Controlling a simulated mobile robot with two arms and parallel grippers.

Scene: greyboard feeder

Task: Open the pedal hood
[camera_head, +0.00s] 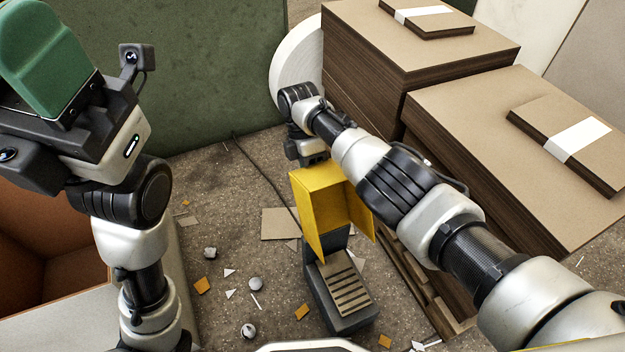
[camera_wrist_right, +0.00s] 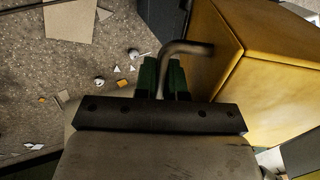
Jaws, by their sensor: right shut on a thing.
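The foot pedal is a dark grey unit on the floor with a ribbed tread (camera_head: 343,285) that shows uncovered in the head view. Its yellow hood (camera_head: 327,196) stands tilted up at the pedal's far end, hollow side towards me. In the right wrist view the hood (camera_wrist_right: 270,75) fills the right side. My right gripper (camera_head: 312,163) is at the hood's top edge. Its green fingers (camera_wrist_right: 165,80) are shut on a bent metal handle (camera_wrist_right: 185,48) beside the hood. My left gripper (camera_head: 42,60) is raised at the upper left, away from the pedal; its finger gap is not clear.
Board stacks (camera_head: 420,50) stand at the right, close to my right arm, with a pallet (camera_head: 415,275) below. A green panel (camera_head: 170,75) stands behind. Paper scraps and crumpled balls (camera_head: 256,284) lie on the floor. An orange-brown bin (camera_head: 40,235) is at left.

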